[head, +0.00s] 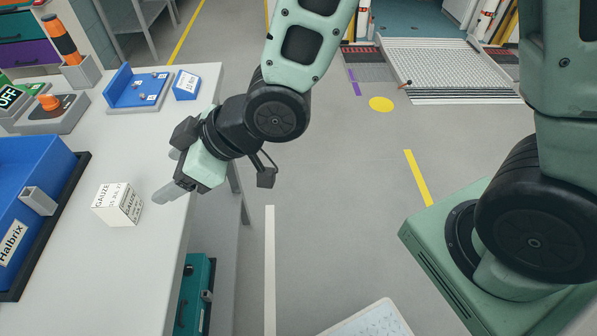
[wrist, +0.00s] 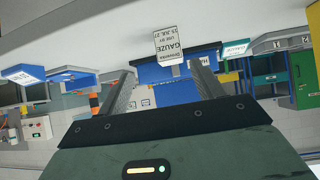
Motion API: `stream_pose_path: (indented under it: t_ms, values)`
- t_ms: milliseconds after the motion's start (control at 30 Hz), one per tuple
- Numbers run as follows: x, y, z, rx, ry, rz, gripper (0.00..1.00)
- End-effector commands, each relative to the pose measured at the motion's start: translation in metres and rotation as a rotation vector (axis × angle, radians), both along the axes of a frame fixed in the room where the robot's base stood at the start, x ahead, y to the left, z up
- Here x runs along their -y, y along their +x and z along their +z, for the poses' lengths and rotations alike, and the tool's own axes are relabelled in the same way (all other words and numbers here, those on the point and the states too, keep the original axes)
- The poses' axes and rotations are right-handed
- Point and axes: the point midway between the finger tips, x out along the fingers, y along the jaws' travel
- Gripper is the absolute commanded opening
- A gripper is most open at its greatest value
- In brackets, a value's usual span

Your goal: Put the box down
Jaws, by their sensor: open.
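The box is a small white carton with "GAUZE" printed on it (head: 117,204). It stands upright on the white worktop (head: 150,130), right of the blue bin. My gripper (head: 167,174) is open and empty, above the worktop's right edge. It is up and to the right of the box and apart from it. In the wrist view the box (wrist: 170,45) shows upside down, beyond the two spread fingers (wrist: 160,80), with nothing between them.
A blue Halbrix bin (head: 50,170) stands on a dark mat at left. The worktop in front of the gauze box is clear.

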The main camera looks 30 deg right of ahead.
Motion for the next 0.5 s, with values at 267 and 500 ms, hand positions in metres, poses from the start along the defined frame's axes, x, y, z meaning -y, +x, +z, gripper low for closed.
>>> stream_pose_path:
  t_ms: [267, 500]
  values:
    - [0.095, -0.044, 0.007, -0.258, -0.419, -0.247, 0.67]
    - [0.151, -0.11, 0.027, -0.516, -0.618, -0.387, 0.67]
